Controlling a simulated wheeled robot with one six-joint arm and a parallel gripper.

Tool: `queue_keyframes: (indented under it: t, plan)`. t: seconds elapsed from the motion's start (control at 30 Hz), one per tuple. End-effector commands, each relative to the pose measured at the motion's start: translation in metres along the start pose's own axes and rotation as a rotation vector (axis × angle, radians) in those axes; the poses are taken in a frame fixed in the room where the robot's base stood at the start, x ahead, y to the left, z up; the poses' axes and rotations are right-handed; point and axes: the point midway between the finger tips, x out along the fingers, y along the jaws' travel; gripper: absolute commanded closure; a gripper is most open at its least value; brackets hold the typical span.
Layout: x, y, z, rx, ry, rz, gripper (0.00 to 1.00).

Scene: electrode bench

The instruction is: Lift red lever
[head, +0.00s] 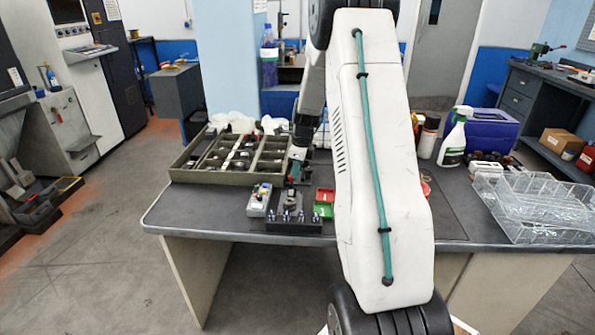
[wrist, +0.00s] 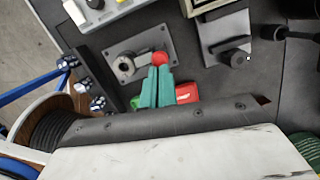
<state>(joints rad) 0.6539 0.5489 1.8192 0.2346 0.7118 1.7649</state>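The red lever has a round red knob (wrist: 159,58) on a short arm beside a grey pivot on a flat grey base plate (wrist: 128,50). In the head view the lever's dark base (head: 291,200) is on the bench, with my arm just above it. My gripper (wrist: 160,70) has two teal fingers close together, with a narrow gap between them. Their tips are right at the knob, which shows just beyond them. I cannot tell whether the fingers grip it. In the head view only a small teal part of my gripper (head: 294,171) shows.
A grey box with buttons (head: 260,200) stands left of the lever. A black strip with several metal knobs (head: 293,224) lies at the front edge. A divided tray (head: 205,177) is behind.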

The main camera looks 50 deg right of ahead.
Motion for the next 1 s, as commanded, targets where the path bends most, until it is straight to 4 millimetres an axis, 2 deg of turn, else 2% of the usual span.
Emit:
queue_keyframes:
  t: [0.23,0.37,0.7,0.83,1.0]
  plan:
    - [0.002,0.001,-0.002,0.002,0.001,0.005,1.00]
    - [-0.006,0.001,0.000,0.002,0.001,0.004,1.00]
    - [-0.069,0.003,0.015,-0.002,-0.002,-0.002,1.00]
    - [-0.086,0.004,0.020,-0.002,-0.001,-0.001,1.00]
    - [-0.097,0.005,0.023,-0.002,0.000,0.000,1.00]
